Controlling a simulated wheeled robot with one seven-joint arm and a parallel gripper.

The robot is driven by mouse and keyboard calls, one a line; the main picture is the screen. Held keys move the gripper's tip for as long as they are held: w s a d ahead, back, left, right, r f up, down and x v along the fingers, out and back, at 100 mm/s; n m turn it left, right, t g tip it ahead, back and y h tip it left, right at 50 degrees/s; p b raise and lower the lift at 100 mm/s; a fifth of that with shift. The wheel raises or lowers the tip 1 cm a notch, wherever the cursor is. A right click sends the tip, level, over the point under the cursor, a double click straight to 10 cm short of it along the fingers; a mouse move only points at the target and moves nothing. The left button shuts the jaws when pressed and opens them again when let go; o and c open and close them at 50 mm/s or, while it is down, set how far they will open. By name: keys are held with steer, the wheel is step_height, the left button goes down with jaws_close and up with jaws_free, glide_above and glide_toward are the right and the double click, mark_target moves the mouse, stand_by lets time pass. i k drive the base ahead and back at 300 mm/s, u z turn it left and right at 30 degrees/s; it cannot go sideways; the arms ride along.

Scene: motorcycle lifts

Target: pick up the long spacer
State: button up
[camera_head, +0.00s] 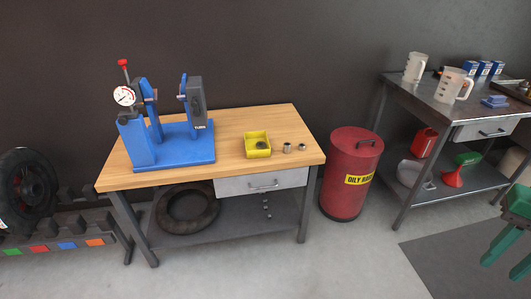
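Two small grey metal cylinders, likely spacers, stand on the wooden bench top to the right of the yellow bin. One is the left spacer (287,148) and the other is the right spacer (302,147), a short gap apart. They are too small here to tell which is the long spacer. The open yellow bin (251,153) holds a small dark part whose shape is unclear. My gripper is not in view.
The wooden workbench (233,125) carries a blue fixture (187,155) with a dial gauge on its left half. A red oily-rag can (347,195) stands right of the bench. A metal table (428,100) with jugs is farther right. Floor in front is clear.

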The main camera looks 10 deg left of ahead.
mark_target(287, 145)
steer(key=u, duration=0.1)
steer(key=i, duration=1)
steer(key=z, duration=0.05)
